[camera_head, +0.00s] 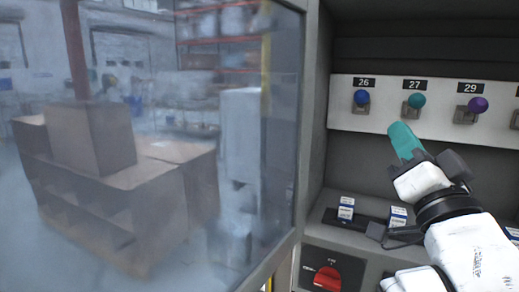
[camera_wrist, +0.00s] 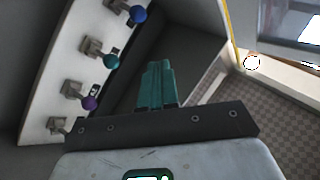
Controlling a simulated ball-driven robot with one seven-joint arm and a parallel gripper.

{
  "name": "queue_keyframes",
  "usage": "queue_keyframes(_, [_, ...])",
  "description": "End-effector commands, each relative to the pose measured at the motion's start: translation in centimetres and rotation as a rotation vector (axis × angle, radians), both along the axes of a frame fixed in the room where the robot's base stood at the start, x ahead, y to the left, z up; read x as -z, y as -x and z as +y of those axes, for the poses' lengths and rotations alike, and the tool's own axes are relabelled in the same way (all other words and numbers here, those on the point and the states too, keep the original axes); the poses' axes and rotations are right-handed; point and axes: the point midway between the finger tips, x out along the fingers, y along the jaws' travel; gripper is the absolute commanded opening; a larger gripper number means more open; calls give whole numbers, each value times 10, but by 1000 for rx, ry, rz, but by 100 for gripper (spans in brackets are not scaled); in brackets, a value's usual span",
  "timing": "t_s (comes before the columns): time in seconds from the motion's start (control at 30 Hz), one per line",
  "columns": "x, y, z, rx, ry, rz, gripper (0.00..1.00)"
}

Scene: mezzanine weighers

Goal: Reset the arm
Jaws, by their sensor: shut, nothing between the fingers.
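My gripper (camera_head: 404,140) has teal fingers that are shut with nothing between them. In the head view it is raised in front of the panel, just below the teal knob (camera_head: 417,101) labelled 27. It looks apart from the knob, though the exact gap is hard to tell. In the wrist view the shut fingers (camera_wrist: 157,85) point toward the dark recess, to the right of the row of knobs. My white and black arm reaches in from the lower right.
The pale panel (camera_head: 345,118) also carries a blue knob (camera_head: 361,97) labelled 26 and a purple knob (camera_head: 478,104) labelled 29. Small labelled boxes (camera_head: 346,208) stand on the shelf below. A red rotary switch (camera_head: 327,279) is lower down. A glass pane (camera_head: 225,150) fills the left.

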Motion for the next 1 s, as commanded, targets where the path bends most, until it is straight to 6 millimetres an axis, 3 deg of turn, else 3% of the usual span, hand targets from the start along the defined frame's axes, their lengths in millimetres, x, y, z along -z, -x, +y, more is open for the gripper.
queue_keyframes(0.03, [29, -5, -5, 21, -1, 79, 0])
queue_keyframes(0.23, [136, -7, -22, 93, 49, 386, 0])
queue_keyframes(0.47, [257, 20, -31, 108, 151, 731, 0])
queue_keyframes(0.6, [326, 52, -34, 86, 233, 937, 0])
queue_keyframes(0.77, [398, 102, -36, 31, 343, 1169, 0])
queue_keyframes(1.0, [484, 200, -42, -114, 525, 1500, 0])
